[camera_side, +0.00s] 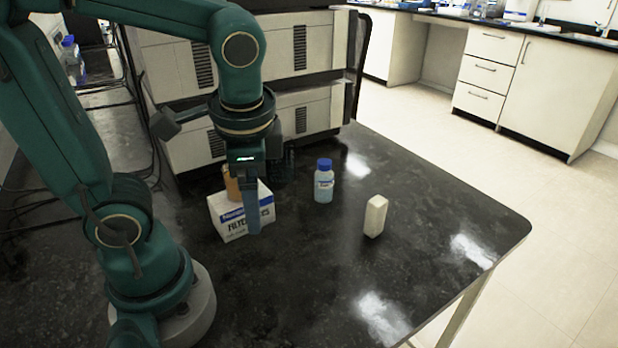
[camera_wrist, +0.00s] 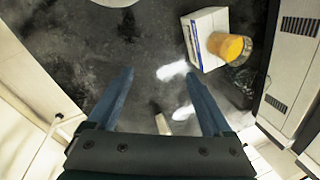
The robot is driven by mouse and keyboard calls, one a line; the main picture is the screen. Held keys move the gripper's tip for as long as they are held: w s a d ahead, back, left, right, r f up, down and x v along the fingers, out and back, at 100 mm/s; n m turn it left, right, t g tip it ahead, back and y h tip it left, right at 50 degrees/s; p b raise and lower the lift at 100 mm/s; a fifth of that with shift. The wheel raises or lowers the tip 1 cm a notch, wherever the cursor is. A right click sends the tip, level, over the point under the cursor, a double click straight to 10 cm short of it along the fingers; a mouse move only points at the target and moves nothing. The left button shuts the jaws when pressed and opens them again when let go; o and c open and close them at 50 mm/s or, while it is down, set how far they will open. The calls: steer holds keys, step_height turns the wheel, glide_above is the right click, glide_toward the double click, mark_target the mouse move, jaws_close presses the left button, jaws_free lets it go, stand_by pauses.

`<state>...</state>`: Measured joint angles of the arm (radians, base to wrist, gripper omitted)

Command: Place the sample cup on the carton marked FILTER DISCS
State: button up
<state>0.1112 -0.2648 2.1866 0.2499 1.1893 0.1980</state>
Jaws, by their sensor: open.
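The carton (camera_side: 228,218) is white with a blue band and black lettering that reads FILTER, partly covered by my gripper. It also shows in the wrist view (camera_wrist: 193,44). The sample cup (camera_side: 232,188) is clear with orange contents. In the wrist view the cup (camera_wrist: 228,46) appears to stand upright on the carton's top, towards one edge. My gripper (camera_side: 252,222) points down in front of the carton and cup in the side view. In the wrist view its fingers (camera_wrist: 158,78) are wide apart with nothing held, and the cup lies outside them, to the right.
A blue-capped bottle (camera_side: 324,182) stands right of the carton. A pale upright block (camera_side: 375,216) stands further right. Large white instruments (camera_side: 290,105) rise behind the carton. The dark bench (camera_side: 310,285) is clear at the front and right, up to its rounded edge.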

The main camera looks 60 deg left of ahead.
steer(key=d+n+t, duration=0.1)
steer(key=d+r+n+t+h, duration=0.1)
steer(key=n+t, duration=0.1)
steer(key=d+r+n+t+h, duration=0.1)
steer(key=shift+d+n+t, duration=0.15)
steer(key=shift+n+t, duration=0.15)
steer(key=shift+t, duration=0.1)
